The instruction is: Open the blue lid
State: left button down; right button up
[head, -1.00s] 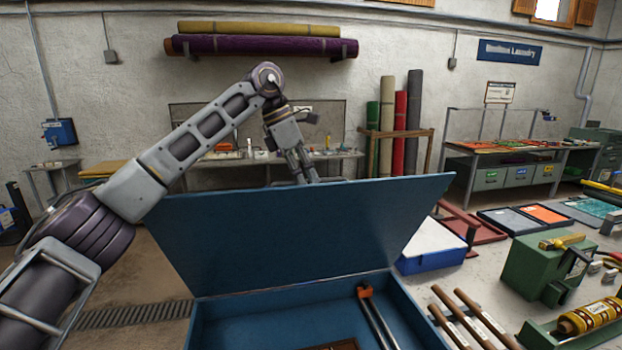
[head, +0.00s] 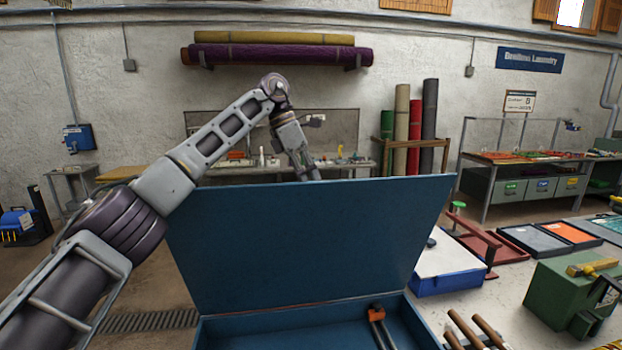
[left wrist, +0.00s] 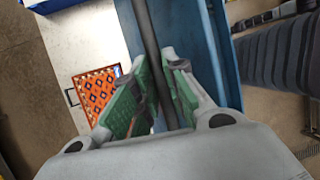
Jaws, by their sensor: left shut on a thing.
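The blue lid (head: 310,245) stands raised at the back of an open blue box (head: 300,325) in the head view, with its inner face towards me. My left gripper (head: 310,175) is at the lid's far top edge, its fingertips partly hidden behind the lid. In the left wrist view my left gripper (left wrist: 157,98) has its green-padded fingers either side of a dark bar (left wrist: 149,32) along the blue lid (left wrist: 203,45), and is shut on it. My right gripper does not show.
An orange-headed tool (head: 377,315) lies in the box. To the right are a white-topped blue case (head: 450,268), a green machine (head: 570,290) and wooden-handled tools (head: 470,330). A workbench (head: 350,168) runs along the back wall.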

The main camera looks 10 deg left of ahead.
pick_arm(q)
jog(key=shift+w+a+f, duration=0.25)
jog(key=shift+f, duration=0.35)
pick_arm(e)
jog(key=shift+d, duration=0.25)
pick_arm(q)
jog(key=c, duration=1.6)
grip_release()
jog(key=shift+w, duration=0.1)
jog(key=shift+c, duration=0.2)
jog(key=shift+o, duration=0.9)
jog(key=shift+w+f, duration=0.1)
jog(key=shift+w, duration=0.15)
jog(key=v, duration=0.7)
jog(key=shift+r, duration=0.3)
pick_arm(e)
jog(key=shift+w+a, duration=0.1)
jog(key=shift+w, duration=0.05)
pick_arm(q)
jog(key=shift+w+a+r, duration=0.1)
jog(key=shift+w, duration=0.05)
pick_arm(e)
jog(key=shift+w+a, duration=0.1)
